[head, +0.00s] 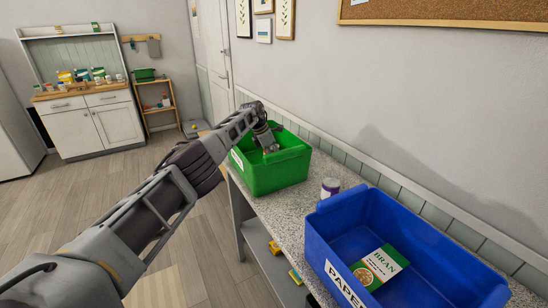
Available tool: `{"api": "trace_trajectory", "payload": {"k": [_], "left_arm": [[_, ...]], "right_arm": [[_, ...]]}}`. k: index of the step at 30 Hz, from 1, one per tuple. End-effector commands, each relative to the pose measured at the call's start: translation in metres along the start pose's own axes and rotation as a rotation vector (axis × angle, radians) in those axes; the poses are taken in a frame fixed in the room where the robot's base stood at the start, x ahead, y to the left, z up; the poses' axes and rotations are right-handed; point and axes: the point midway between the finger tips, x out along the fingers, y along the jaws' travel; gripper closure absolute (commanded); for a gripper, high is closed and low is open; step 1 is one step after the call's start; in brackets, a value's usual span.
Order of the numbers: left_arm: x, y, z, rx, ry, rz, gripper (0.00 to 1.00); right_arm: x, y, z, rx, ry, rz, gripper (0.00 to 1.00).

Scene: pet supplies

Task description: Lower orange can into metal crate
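A green crate (270,178) stands on the speckled counter against the wall; a white label shows on its left end, too small to read. I take it as the metal crate. My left arm reaches in from the lower left, and my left gripper (268,141) points down inside the crate's opening, below the rim of the far wall. The fingertips are small and dark, so I cannot tell whether they are open or shut. I cannot make out the orange can; the gripper and crate wall may hide it. My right gripper is out of view.
A blue crate (335,235) labelled PAPER stands nearer on the counter (282,208), with a green and white BRAN box (379,268) inside. A purple and white can (330,187) stands between the crates. Small yellow items (274,247) lie on the shelf below.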

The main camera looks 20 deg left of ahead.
Motion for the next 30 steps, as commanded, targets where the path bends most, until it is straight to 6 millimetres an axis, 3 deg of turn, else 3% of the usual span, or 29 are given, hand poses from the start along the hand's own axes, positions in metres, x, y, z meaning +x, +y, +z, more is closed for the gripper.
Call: {"api": "trace_trajectory", "payload": {"k": [30], "left_arm": [[0.0089, 0.0001, -0.0038, 0.000, 0.000, 0.000, 0.65]], "right_arm": [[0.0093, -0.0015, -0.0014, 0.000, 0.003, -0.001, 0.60]]}}
